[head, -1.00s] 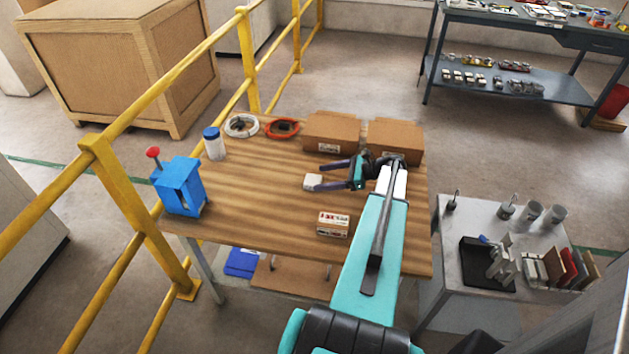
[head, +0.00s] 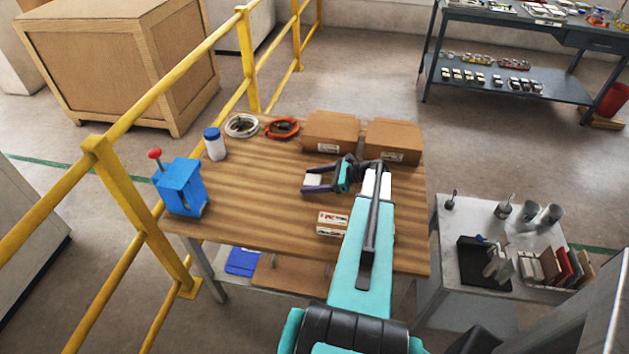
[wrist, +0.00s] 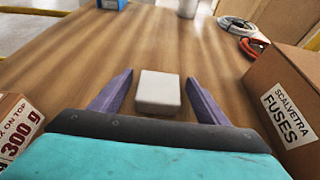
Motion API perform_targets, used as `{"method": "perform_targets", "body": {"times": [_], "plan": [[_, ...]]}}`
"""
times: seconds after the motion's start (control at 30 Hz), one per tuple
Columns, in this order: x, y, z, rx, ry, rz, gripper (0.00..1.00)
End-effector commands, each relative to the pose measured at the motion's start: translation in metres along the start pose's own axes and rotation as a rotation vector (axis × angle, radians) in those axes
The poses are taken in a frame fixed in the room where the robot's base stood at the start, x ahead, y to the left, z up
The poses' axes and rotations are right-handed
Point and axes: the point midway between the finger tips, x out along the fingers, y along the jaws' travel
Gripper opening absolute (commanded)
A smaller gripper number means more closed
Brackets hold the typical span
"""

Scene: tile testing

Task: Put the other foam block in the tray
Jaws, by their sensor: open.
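A small white foam block (head: 313,180) lies on the wooden table (head: 250,200). It also shows in the wrist view (wrist: 158,92), flat on the wood between the two purple fingers. My gripper (head: 306,181) is open, with one finger on each side of the block. In the wrist view, small gaps show between the block and both fingers (wrist: 159,78). A black tray (head: 470,268) is on the grey side bench at the right, with a grey upright item in or over it; I cannot tell whether a foam block is there.
A printed small box (head: 332,224) stands near the arm on the table. Two cardboard boxes (head: 331,130) (head: 392,140) stand at the back. A blue stand (head: 180,187), a white bottle (head: 214,145) and cable coils are at the left and back. The table's left middle is clear.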

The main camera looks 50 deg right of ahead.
Motion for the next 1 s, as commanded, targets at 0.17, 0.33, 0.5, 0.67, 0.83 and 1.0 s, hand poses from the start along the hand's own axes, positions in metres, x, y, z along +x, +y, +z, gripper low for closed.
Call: {"method": "perform_targets", "body": {"times": [0.17,0.33,0.5,0.67,0.83,1.0], "plan": [[0.0,0.0,0.0,0.0,0.0,0.001,0.67],[0.0,0.0,0.0,0.0,0.0,0.001,0.38],[0.001,0.0,0.0,0.0,0.0,0.001,0.22],[0.001,0.0,0.001,-0.001,0.0,0.001,0.22],[-0.001,0.001,0.004,-0.001,0.0,0.002,0.22],[-0.005,0.001,0.016,-0.002,0.0,0.002,0.22]]}}
